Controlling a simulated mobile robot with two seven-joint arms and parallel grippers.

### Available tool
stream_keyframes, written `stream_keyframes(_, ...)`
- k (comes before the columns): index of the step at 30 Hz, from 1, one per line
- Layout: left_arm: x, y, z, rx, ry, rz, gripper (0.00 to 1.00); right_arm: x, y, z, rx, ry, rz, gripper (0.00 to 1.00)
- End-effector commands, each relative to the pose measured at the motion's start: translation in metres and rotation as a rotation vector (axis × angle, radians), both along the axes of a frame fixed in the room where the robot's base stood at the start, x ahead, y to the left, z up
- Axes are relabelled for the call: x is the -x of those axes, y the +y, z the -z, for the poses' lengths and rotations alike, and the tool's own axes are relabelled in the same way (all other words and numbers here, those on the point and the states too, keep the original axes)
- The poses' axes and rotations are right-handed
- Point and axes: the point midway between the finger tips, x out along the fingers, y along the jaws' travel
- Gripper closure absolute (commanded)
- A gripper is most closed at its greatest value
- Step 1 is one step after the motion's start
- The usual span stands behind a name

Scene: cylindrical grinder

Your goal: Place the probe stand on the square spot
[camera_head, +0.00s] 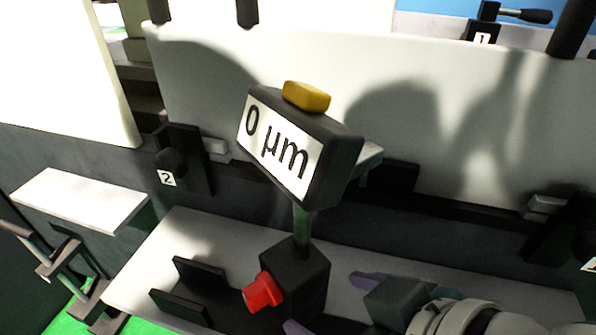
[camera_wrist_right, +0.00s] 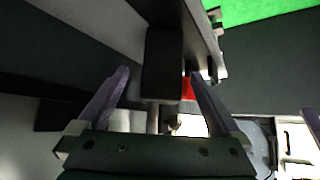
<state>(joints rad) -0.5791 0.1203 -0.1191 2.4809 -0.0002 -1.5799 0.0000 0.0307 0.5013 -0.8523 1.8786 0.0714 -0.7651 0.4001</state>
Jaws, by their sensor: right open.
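The probe stand (camera_head: 295,275) has a black block base with a red knob, a thin post and a tilted display reading "0 µm" with a yellow button on top. It stands upright on the light grey shelf (camera_head: 385,267). My right gripper (camera_head: 328,303) is open beside the base, on its right. One finger is behind the base and the other near its front. In the right wrist view the black base (camera_wrist_right: 163,62) shows between and beyond the open purple fingers. I cannot make out a square spot.
Two black upright plates (camera_head: 198,272) stand on the shelf left of the stand. A white ledge (camera_head: 85,198) and a dark lever-like frame (camera_head: 65,255) are farther left. A block marked 2 (camera_head: 180,165) is on the machine's front behind. Green floor lies beyond the shelf's front.

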Motion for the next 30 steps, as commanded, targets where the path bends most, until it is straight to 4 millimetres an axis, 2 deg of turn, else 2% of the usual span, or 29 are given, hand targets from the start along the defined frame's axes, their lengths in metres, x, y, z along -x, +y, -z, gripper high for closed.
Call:
stream_keyframes(4, 0.000, -0.002, 0.013, 0.006, 0.001, -0.002, 1.00, -0.015, 0.011, 0.020, 0.001, -0.004, 0.000, 0.00)
stream_keyframes(11, 0.000, -0.002, 0.021, 0.007, 0.001, -0.003, 1.00, -0.027, 0.021, 0.035, 0.002, -0.004, -0.001, 0.00)
stream_keyframes(18, 0.001, -0.002, 0.039, 0.006, 0.002, -0.002, 1.00, -0.048, 0.039, 0.060, 0.002, -0.004, 0.000, 0.00)
stream_keyframes(28, 0.001, 0.001, 0.040, -0.003, 0.003, 0.003, 1.00, -0.052, 0.043, 0.062, 0.002, -0.004, -0.002, 0.00)
stream_keyframes(30, 0.001, 0.001, 0.040, -0.004, 0.003, 0.004, 1.00, -0.052, 0.043, 0.062, 0.002, -0.004, -0.002, 0.08)
